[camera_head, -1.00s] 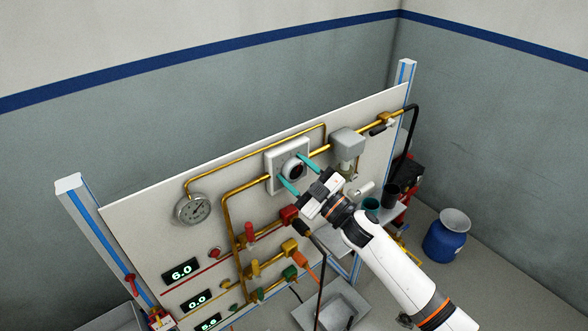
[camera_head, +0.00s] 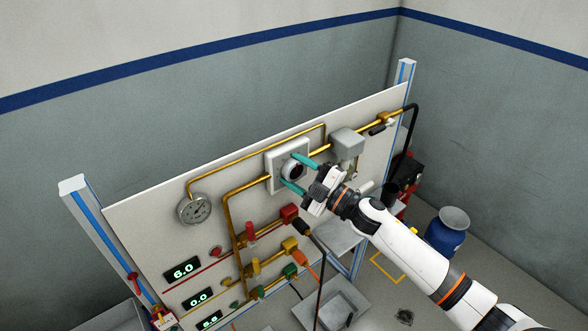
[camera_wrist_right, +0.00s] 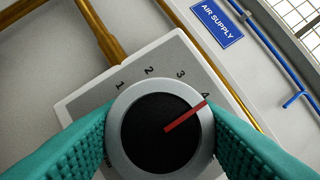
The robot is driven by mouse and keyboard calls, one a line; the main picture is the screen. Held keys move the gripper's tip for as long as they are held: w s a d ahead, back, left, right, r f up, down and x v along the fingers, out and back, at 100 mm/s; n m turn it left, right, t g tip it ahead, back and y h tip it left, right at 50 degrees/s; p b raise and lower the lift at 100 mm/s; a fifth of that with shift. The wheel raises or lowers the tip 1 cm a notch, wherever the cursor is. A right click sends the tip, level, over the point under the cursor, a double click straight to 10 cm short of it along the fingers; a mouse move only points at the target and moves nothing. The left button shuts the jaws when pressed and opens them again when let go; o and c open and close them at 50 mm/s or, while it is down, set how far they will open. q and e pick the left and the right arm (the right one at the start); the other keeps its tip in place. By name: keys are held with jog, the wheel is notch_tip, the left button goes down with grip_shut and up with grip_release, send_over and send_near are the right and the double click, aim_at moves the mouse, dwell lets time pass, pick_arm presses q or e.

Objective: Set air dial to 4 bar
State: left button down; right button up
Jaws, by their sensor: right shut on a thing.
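The air dial is a round knob with a black face and silver rim (camera_wrist_right: 160,150) on a pale square plate (camera_wrist_right: 85,97). The knob also shows on the panel in the head view (camera_head: 291,171). Numbers 1, 2, 3 and 4 run around it. Its red pointer (camera_wrist_right: 186,116) points at about the 4, whose mark is partly hidden by a finger. My right gripper (camera_wrist_right: 160,140), with teal ribbed fingers, is shut on the knob from both sides; it also shows in the head view (camera_head: 298,172). My left gripper is not in view.
A round gauge (camera_head: 194,209) sits left of the dial, joined by brass pipes. Below are red (camera_head: 289,213), yellow and green valves and green-lit displays, the top one reading 6.0 (camera_head: 183,271). A grey box (camera_head: 347,142) is close right. A blue drum (camera_head: 447,238) stands right.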

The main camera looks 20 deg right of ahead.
jog(key=shift+f, duration=0.1)
jog(key=o, duration=1)
jog(key=shift+s+d+f, duration=0.1)
jog(key=shift+s+d, duration=0.05)
jog(key=shift+s, duration=0.05)
jog(key=shift+b+v, duration=2.75)
jog(key=shift+v, duration=3)
